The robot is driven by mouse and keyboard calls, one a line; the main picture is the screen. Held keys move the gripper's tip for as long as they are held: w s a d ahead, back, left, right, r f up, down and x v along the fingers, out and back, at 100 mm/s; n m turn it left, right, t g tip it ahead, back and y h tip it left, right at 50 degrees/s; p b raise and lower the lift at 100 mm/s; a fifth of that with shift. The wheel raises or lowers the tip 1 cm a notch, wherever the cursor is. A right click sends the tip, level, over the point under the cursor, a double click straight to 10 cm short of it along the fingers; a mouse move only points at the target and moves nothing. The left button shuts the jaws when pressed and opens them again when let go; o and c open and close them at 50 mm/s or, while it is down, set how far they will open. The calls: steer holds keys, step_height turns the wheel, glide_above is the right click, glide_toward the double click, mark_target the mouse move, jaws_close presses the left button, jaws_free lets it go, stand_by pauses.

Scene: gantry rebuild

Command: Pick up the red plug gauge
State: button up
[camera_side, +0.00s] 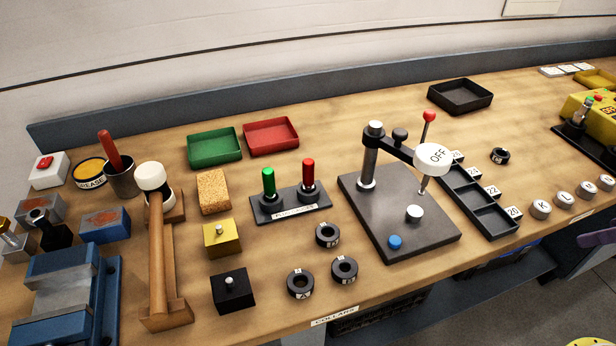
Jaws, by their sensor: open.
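The red plug gauge (308,174) stands upright in the right side of a dark stand (270,213) with a white label on its front. A green plug gauge (268,182) stands upright in the left side of the same stand. Both have coloured grips on top and metal lower parts set into the stand. My gripper is not in this view, so its place relative to the red gauge is not shown.
Behind the stand lie a green tray (214,161) and a red tray (245,137), both empty. A sponge-like block (213,192) sits left of the stand. A dark-based press (400,238) rises to its right. Several black collars (300,284) lie in front.

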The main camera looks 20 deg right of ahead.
steer(key=c, duration=0.3)
steer(key=shift+c, duration=0.2)
steer(key=w+a+r+n+t, duration=0.1)
steer(key=w+a+r+n, duration=0.15)
steer(key=w+r, duration=0.85)
steer(key=n+g+y, duration=0.3)
steer(key=n, duration=0.2)
glide_above(309, 173)
steer(key=s+d, duration=0.3)
step_height(309, 173, down, 11)
steer(key=x, duration=1.2)
steer(key=shift+w+d+f, duration=0.15)
steer(key=shift+d+f, duration=0.1)
steer(key=shift+f, duration=0.15)
